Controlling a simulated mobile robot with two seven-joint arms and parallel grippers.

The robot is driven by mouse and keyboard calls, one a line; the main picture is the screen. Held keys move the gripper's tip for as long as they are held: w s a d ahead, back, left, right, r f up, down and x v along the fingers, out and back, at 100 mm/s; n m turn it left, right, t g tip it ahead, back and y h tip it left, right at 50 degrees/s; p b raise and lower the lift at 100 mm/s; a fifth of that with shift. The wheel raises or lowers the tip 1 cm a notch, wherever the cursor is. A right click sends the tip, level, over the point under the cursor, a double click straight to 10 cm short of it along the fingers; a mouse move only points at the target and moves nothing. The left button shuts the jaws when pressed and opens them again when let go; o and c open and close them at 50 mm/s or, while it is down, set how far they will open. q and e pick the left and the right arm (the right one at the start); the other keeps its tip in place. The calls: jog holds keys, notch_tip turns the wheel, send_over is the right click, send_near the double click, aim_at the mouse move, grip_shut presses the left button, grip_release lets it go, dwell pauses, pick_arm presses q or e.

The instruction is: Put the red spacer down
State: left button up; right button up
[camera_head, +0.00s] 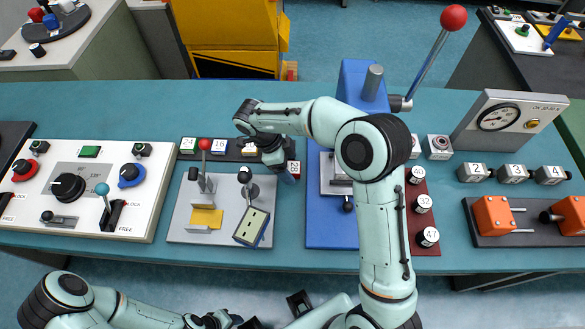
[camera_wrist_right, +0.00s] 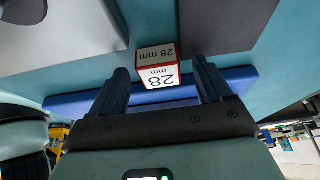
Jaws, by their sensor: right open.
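The red spacer (camera_head: 294,168) is a small red block with white faces. In the right wrist view the spacer (camera_wrist_right: 158,66) reads "28 mm" and sits just past and between the fingertips, with a gap on each side. My right gripper (camera_head: 287,177) is open beside the spacer, above the teal bench, and partly hides it in the head view. Its two dark blue fingers also show in the right wrist view (camera_wrist_right: 163,80). My left gripper (camera_head: 215,320) is at the bottom edge, partly cut off, and its fingers are unclear.
A grey lever fixture (camera_head: 185,222) stands left of the right gripper, and a dark rack (camera_head: 233,146) of labelled blocks lies behind. A blue press (camera_head: 325,220) stands close on the right. A white control panel (camera_head: 110,215) is at left. Bare teal bench (camera_head: 120,100) lies at the back.

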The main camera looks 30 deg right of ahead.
jog(key=shift+r, duration=0.1)
jog(key=c, duration=1.3)
